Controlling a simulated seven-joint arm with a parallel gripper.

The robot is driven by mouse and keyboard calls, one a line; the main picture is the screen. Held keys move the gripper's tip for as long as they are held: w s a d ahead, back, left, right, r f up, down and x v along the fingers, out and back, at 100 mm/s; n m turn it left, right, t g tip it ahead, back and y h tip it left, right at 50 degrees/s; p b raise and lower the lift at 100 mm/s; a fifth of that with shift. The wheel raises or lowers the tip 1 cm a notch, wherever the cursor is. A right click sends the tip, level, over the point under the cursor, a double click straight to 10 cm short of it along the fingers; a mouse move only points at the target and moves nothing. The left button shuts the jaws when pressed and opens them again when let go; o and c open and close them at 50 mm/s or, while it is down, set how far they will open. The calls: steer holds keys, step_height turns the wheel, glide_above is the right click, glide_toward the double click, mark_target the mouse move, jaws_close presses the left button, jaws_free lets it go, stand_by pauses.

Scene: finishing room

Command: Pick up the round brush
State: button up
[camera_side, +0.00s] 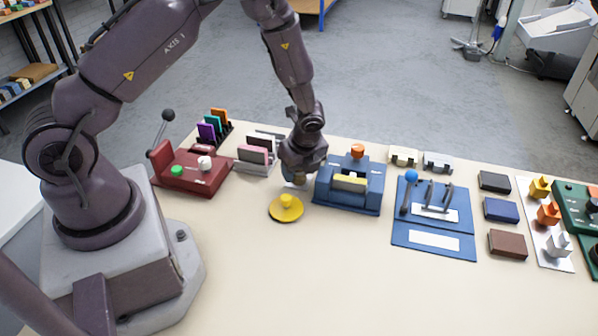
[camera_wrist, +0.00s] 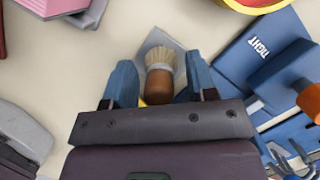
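The round brush (camera_wrist: 159,75) shows in the wrist view, with pale bristles and a rounded brown handle. Its bristle end lies over a small grey plate (camera_wrist: 150,42). My gripper (camera_wrist: 160,80) has its two blue fingers spread, one on each side of the brush, with a visible gap on both sides. The handle's near end is partly hidden by the gripper body. In the side view my gripper (camera_side: 296,180) is low over the table, left of a blue block device, and mostly hides the brush.
A yellow disc with a knob (camera_side: 286,207) lies just in front of my gripper. The blue device (camera_side: 348,198) with an orange knob stands close on the right. A pink and grey card holder (camera_side: 256,156) and a red device (camera_side: 190,172) stand left. The front table is clear.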

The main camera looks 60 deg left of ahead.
steer(key=c, duration=0.7)
steer(key=shift+r, duration=0.15)
steer(key=shift+r, duration=0.25)
step_height(320, 180, up, 2)
steer(key=shift+r, duration=0.15)
steer(key=s+d+r, duration=0.3)
steer(key=s+r, duration=0.7)
steer(key=s, duration=0.3)
steer(key=shift+s+d, duration=0.15)
steer(key=shift+s, duration=0.2)
